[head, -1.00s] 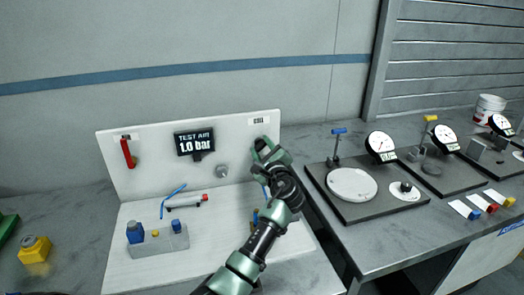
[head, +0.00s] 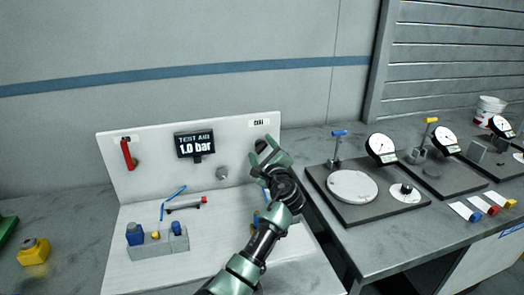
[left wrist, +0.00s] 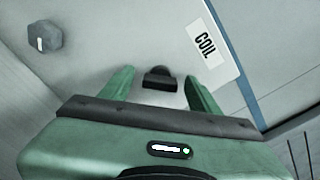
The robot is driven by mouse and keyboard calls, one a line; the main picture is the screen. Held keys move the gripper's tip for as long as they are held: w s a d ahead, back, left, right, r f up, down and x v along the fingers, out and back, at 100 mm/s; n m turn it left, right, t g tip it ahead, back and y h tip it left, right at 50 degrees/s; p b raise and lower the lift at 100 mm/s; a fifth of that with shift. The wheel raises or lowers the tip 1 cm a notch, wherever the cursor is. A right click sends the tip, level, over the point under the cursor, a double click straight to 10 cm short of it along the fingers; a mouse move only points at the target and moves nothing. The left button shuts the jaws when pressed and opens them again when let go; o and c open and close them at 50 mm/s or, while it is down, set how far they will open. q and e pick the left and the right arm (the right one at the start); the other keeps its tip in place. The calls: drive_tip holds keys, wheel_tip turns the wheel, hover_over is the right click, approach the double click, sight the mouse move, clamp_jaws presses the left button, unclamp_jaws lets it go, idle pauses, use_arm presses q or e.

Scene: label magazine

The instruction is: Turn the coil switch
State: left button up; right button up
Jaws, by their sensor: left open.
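The coil switch is a small dark knob (left wrist: 158,77) on the white upright panel (head: 150,180), just below a white COIL label (left wrist: 208,45). In the head view the knob (head: 261,146) shows partly, at the tips of my left gripper (head: 263,156). In the left wrist view my left gripper (left wrist: 158,90) is open, with one green finger on each side of the knob and gaps between. I cannot tell how deep the knob sits between the fingers. My right gripper is not in view.
A grey knob (head: 222,172) and a display (head: 194,144) reading 1.0 bar are on the panel, left of my gripper. A red lever (head: 128,154) is further left. A dark plate with a gauge (head: 381,147) stands right of the panel.

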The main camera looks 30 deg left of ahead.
use_arm(q)
drive_tip(key=v, duration=0.8)
drive_tip(key=shift+b, duration=0.4)
drive_tip(key=shift+a, duration=0.1)
